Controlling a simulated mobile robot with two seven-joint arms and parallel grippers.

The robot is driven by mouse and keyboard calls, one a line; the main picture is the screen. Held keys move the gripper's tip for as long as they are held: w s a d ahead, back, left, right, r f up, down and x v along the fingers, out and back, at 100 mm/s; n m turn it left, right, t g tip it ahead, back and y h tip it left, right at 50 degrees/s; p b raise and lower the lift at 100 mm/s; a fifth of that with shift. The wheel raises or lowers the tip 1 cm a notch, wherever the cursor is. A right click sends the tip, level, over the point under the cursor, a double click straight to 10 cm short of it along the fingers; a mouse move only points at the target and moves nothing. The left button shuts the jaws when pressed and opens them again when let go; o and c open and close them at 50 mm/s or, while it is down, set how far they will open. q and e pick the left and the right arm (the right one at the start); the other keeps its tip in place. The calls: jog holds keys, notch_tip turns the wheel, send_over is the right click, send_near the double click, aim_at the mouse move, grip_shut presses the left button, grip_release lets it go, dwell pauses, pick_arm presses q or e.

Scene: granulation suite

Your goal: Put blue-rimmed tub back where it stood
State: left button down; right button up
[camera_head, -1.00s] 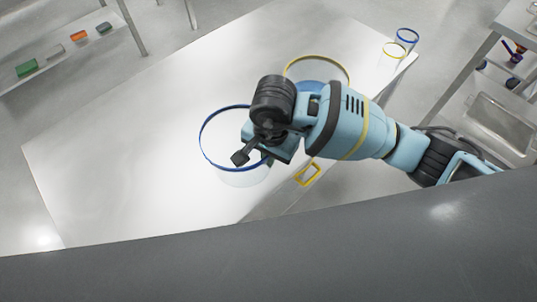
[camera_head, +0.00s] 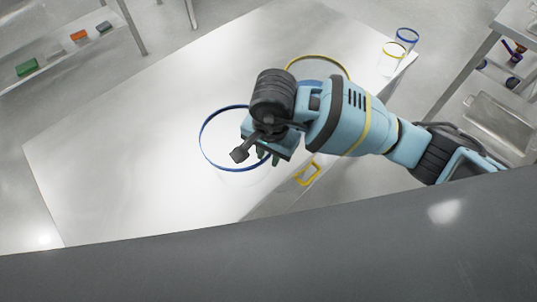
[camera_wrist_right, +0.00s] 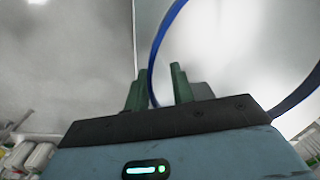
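The blue-rimmed tub (camera_head: 203,147) is a clear, round, open tub standing upright on the pale table (camera_head: 110,140), left of my right gripper. My right gripper (camera_head: 266,155) is over the right side of its rim, and the arm hides part of that side. In the right wrist view the two green fingers (camera_wrist_right: 160,88) are apart, with the blue rim (camera_wrist_right: 153,72) passing between them. My left gripper is not in view.
A yellow-rimmed tub (camera_head: 318,56) stands behind my right arm, partly hidden. A small yellow frame (camera_head: 306,174) shows at the near edge. The table's left half is clear.

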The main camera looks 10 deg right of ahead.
notch_tip(320, 180, up, 11)
jog(key=shift+s+d, duration=0.2)
jog(key=shift+f, duration=0.1)
